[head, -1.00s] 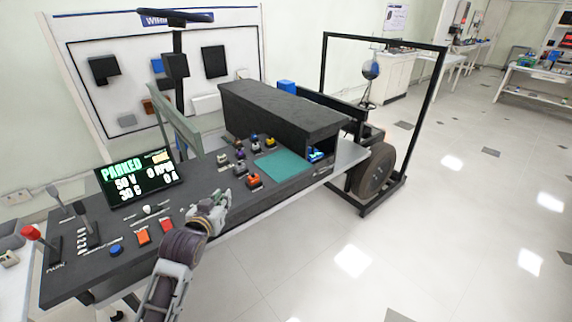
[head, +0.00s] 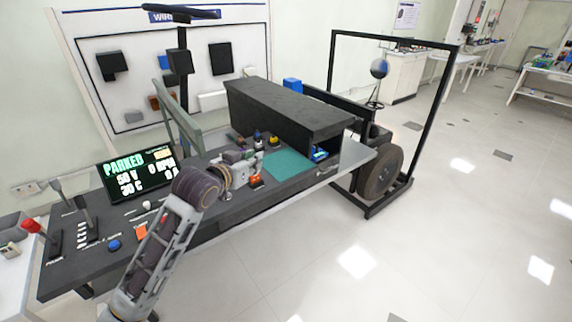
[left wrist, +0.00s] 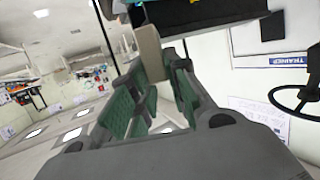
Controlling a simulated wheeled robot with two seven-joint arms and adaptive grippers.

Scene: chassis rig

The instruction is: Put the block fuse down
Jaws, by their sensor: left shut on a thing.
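My left gripper (head: 250,160) reaches over the dark bench top, at the row of small coloured parts left of the teal mat (head: 283,163). In the left wrist view, its green-padded fingers (left wrist: 160,68) are shut on a beige block (left wrist: 148,48), which I take to be the block fuse. The block stands out past the fingertips, close to a dark edge and coloured parts at the top of that view. I cannot tell if it touches them. In the head view the gripper mostly hides the block. My right gripper is not in view.
A long black housing (head: 290,108) stands behind the mat. An orange part (head: 256,181) sits beside the gripper, and a yellow-topped part (head: 274,141) stands behind it. A screen reading PARKED (head: 140,172) is at left. The teal mat looks clear.

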